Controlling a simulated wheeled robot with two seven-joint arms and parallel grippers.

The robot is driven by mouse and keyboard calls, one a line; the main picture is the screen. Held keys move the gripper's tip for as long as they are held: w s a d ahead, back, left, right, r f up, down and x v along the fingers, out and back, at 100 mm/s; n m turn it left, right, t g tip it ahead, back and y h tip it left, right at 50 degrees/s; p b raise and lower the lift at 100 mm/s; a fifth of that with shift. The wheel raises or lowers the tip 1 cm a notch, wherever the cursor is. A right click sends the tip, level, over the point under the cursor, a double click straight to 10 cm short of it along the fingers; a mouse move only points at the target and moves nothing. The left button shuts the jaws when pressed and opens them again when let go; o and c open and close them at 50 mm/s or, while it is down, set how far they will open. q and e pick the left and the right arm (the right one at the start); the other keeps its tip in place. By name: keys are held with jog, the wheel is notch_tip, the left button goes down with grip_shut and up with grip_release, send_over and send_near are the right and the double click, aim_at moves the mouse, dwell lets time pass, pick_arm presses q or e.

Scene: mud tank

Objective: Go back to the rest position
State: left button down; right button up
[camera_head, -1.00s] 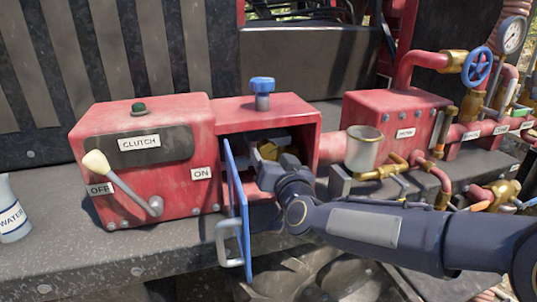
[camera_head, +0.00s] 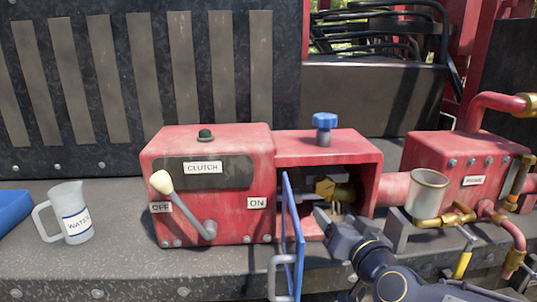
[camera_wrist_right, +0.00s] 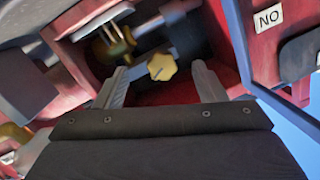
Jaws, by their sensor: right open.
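My right gripper (camera_head: 328,220) is open and empty at the front of the red box (camera_head: 330,146) with the open blue door (camera_head: 293,240). In the right wrist view its fingers (camera_wrist_right: 160,82) are spread toward the opening. A yellow knob (camera_wrist_right: 162,66) appears between them in that picture, with no finger visibly touching it. A brass part (camera_head: 325,188) shows inside the opening in the head view. My left gripper is in neither view.
The clutch box (camera_head: 228,174) stands left of the opening, its lever (camera_head: 185,204) toward the OFF label. A water jug (camera_head: 72,212) and a blue tray (camera_head: 12,222) are further left. A metal cup (camera_head: 427,192) and brass pipes (camera_head: 450,215) lie right.

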jog(key=s+d+f+g, duration=0.1)
jog(key=s+f+g, duration=0.2)
jog(key=s+f, duration=0.2)
jog(key=s+d+f+g, duration=0.1)
jog(key=s+f+g, duration=0.3)
jog(key=s, duration=0.7)
jog(key=s+d+f+g+y, duration=0.1)
jog(key=s+f+g, duration=0.3)
jog(key=s, duration=0.5)
notch_tip(320, 180, down, 3)
jog(key=shift+r+n, duration=0.1)
jog(key=shift+n, duration=0.3)
jog(key=shift+r, duration=0.1)
